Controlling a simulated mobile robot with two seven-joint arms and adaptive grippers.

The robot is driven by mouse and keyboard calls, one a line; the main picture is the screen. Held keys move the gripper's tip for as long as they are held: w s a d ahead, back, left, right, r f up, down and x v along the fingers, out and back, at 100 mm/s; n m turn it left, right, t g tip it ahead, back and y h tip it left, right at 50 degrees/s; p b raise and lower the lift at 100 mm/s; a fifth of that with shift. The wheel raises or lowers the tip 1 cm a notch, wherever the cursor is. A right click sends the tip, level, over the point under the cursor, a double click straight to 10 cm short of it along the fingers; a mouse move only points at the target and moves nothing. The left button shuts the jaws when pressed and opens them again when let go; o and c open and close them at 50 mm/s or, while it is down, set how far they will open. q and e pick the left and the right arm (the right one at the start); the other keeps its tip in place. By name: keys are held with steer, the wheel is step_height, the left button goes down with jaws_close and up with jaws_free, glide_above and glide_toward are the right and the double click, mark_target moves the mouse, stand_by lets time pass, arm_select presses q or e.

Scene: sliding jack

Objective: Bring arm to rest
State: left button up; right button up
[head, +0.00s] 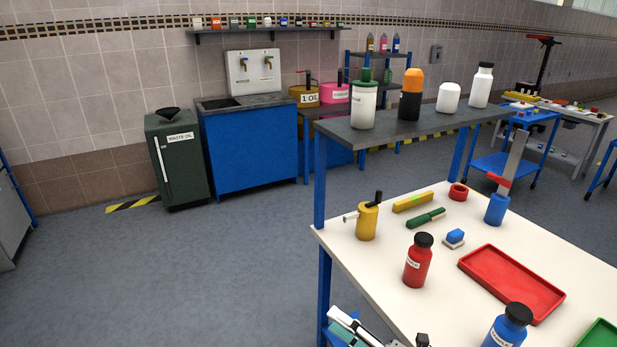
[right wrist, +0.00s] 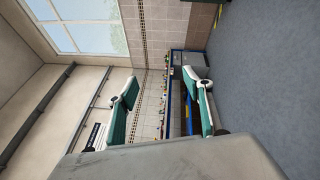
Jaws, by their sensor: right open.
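My right gripper (right wrist: 161,84) shows in the right wrist view with its two green and white fingers spread wide apart. Nothing is between them. They point away from the camera toward the tiled wall, a window and distant shelving, with the picture turned on its side. In the head view, white, green and black parts of my right gripper (head: 352,328) show at the bottom edge, low beside the front left of the white workbench (head: 345,255). The rest of that arm is cut off by the frame. My left gripper is in neither view.
The workbench carries a yellow oil can (head: 367,221), a red bottle (head: 418,260), a blue bottle (head: 509,327) and a red tray (head: 511,283). A grey shelf (head: 420,126) with several bottles stands above its back. Open floor (head: 190,280) lies to the left.

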steer(key=s+d+f+m+h, duration=0.6)
steer(key=s+f+m, duration=0.2)
steer(key=m, duration=0.5)
steer(key=s+d+f+m+g+h, duration=0.1)
steer(key=s+d+f+m+h, duration=0.5)
steer(key=f+m, duration=0.5)
steer(key=s+d+m, duration=0.1)
steer(key=s+m, duration=0.1)
steer(key=shift+s+d+m, duration=0.15)
steer(key=shift+d+m, duration=0.15)
